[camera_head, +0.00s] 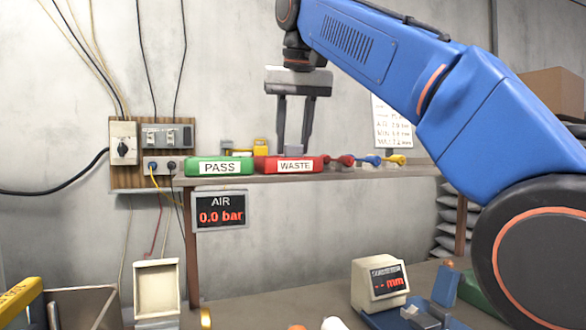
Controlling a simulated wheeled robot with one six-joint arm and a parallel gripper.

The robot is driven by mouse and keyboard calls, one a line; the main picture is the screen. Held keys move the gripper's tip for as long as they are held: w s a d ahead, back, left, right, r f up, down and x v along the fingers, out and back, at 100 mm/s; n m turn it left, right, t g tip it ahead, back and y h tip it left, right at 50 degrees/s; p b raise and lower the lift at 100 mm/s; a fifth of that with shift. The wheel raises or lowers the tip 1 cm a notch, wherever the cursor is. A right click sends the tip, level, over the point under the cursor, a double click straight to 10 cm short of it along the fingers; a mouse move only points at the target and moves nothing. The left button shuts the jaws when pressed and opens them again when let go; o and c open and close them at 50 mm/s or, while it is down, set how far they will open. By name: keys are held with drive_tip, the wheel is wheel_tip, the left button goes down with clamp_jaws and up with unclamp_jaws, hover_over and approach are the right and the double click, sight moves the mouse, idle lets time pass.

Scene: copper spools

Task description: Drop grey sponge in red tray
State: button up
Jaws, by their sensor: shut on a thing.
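My gripper (293,146) points straight down over the shelf, above the red tray (262,166) labelled WASTE. Its two dark fingers are shut on a small grey block, which looks like the grey sponge (292,150). The sponge sits low between the fingertips, right at the tray's back rim in the picture. The tray's front wall hides its inside, and I cannot tell whether the sponge touches the tray.
A green tray (219,167) labelled PASS stands directly left of the red one. Red, blue and yellow-handled items (370,160) lie to the right on the shelf (350,174). Yellow and grey objects (260,146) stand behind the trays.

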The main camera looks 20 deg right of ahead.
drive_tip(key=o, duration=1.1)
drive_tip(key=s+a+r, duration=0.1)
drive_tip(key=s+r, duration=0.3)
drive_tip(key=s, duration=0.9)
drive_tip(key=shift+s+a+r, duration=0.2)
drive_tip(key=shift+s+a, duration=0.1)
drive_tip(key=shift+s, duration=0.1)
